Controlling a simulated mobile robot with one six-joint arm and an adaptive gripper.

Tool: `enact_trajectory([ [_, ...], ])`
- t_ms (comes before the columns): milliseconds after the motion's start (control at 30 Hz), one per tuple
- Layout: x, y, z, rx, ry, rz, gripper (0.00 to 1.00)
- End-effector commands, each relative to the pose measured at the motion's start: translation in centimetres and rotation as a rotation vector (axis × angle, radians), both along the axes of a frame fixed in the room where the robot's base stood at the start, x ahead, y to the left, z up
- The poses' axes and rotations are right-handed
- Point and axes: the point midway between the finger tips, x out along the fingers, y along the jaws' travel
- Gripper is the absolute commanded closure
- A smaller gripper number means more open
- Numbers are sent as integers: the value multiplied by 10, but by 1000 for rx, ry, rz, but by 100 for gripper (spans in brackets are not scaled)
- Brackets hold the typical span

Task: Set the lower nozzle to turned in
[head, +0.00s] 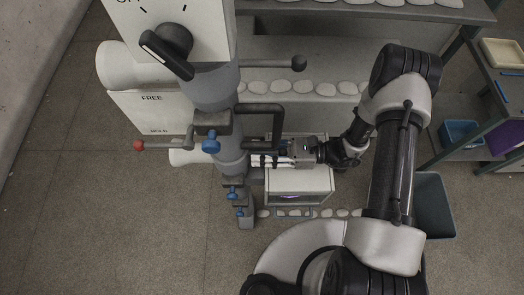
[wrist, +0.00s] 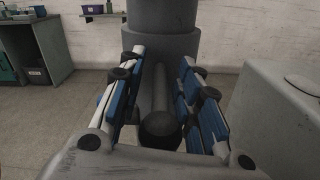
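A grey upright column (head: 230,155) carries blue-tipped fittings at different heights: one upper (head: 211,145), one lower (head: 232,194) and one near the foot (head: 240,212). I cannot tell which part is the lower nozzle. My gripper (head: 258,160) is at the column's right side, below a black bent handle (head: 278,122). In the wrist view my gripper (wrist: 160,112) is open, with a dark round-ended rod (wrist: 158,126) between its two blue-padded fingers. The rod points toward the camera from the column (wrist: 163,45); a gap shows on both sides.
Above, a white panel with a black knob (head: 168,50) and a black-ended lever (head: 298,63) project. A red-ended lever (head: 139,146) sticks out left. A white box (head: 300,182) stands below my gripper. A dark bin (head: 435,205) stands right. The floor at left is clear.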

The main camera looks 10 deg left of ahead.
Motion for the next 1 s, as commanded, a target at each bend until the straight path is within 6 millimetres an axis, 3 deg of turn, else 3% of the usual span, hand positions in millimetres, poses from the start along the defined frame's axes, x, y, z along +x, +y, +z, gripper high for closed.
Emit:
enact_trajectory([
  [167,0,0,0,0,0,0,70],
  [600,0,0,0,0,0,0,99],
  [1000,0,0,0,-1,0,0,100],
])
